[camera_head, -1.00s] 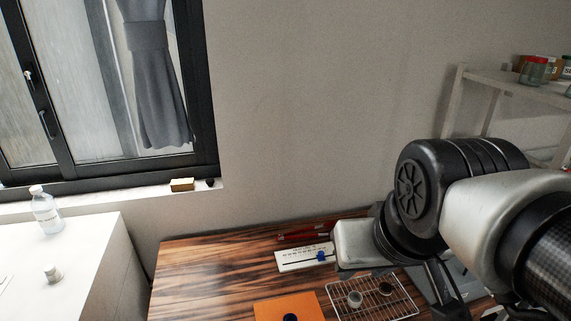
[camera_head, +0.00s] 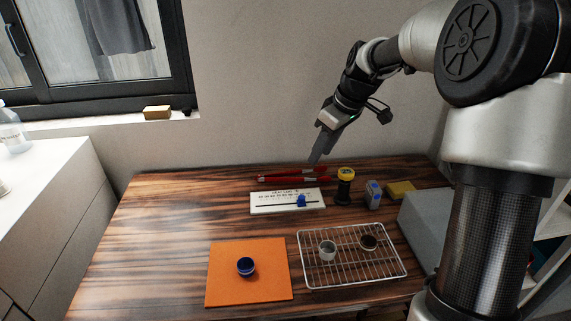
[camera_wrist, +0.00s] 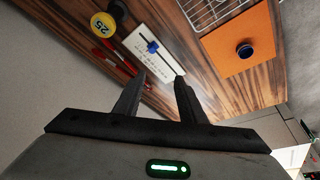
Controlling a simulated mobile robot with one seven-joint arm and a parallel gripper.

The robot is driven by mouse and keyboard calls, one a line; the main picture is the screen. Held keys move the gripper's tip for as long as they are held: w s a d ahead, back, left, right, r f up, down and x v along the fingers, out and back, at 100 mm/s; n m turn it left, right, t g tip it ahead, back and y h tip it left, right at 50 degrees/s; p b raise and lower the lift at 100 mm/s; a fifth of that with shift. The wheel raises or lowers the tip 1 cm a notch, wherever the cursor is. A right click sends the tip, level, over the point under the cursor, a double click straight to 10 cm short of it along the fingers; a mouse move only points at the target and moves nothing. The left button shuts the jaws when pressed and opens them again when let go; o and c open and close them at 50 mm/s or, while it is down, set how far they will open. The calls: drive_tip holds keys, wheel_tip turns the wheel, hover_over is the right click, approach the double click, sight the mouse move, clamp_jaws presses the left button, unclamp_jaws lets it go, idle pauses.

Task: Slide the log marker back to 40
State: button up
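The log board (camera_head: 268,207) is a white strip with a dark slot and a row of marks, lying on the wooden table. Its blue slider marker (camera_head: 301,200) sits right of the middle of the slot; the printed numbers are too small to read. In the wrist view, the board (camera_wrist: 165,62) and blue marker (camera_wrist: 152,46) lie beyond the fingertips. My gripper (camera_head: 317,158) is above the back of the table, behind the board and apart from it. In the wrist view my gripper (camera_wrist: 160,75) has its two fingers apart with nothing between them.
Red pens (camera_head: 292,179) lie behind the board. A yellow-topped dark cylinder (camera_head: 345,186), a blue-grey item (camera_head: 373,194) and a yellow block (camera_head: 400,190) stand to its right. In front are an orange mat (camera_head: 222,288) and a wire rack (camera_head: 345,281) with small cups.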

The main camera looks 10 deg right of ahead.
approach(302, 197)
drive_tip(key=b+x, duration=0.4)
drive_tip(key=x, duration=0.3)
drive_tip(key=shift+w+f, duration=0.15)
drive_tip(key=shift+f, duration=0.15)
clamp_jaws()
